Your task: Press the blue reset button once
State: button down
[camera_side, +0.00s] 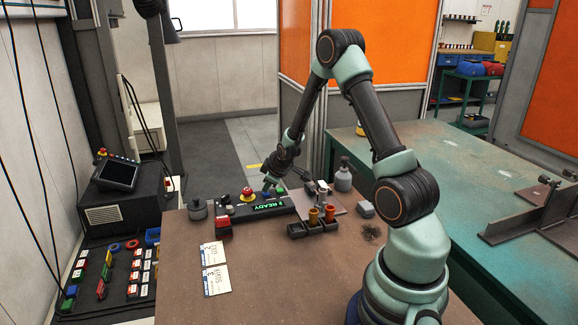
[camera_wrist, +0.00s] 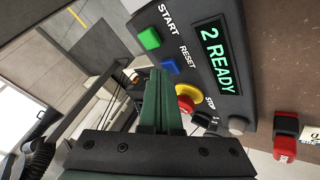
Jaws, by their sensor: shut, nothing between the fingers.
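The blue reset button (camera_wrist: 171,67) sits on the dark control panel (camera_wrist: 217,14), beside the word RESET, between the green start button (camera_wrist: 149,38) and the red stop button on its yellow base (camera_wrist: 187,98). The panel's display reads "2 READY". My gripper (camera_wrist: 160,73) is shut and empty. Its green fingertips appear right beside the blue button in the wrist view, partly covering its surroundings. I cannot tell whether they touch it. In the side view my gripper (camera_side: 267,186) is over the panel (camera_side: 284,209), near the row of buttons.
A red block-like part (camera_wrist: 286,137) lies near the panel. The table's front middle is clear.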

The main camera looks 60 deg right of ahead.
aim_at(268, 194)
jog(key=shift+r, duration=0.1)
dwell(0.3)
jog(key=shift+r, duration=0.75)
jog(key=shift+r, duration=2.5)
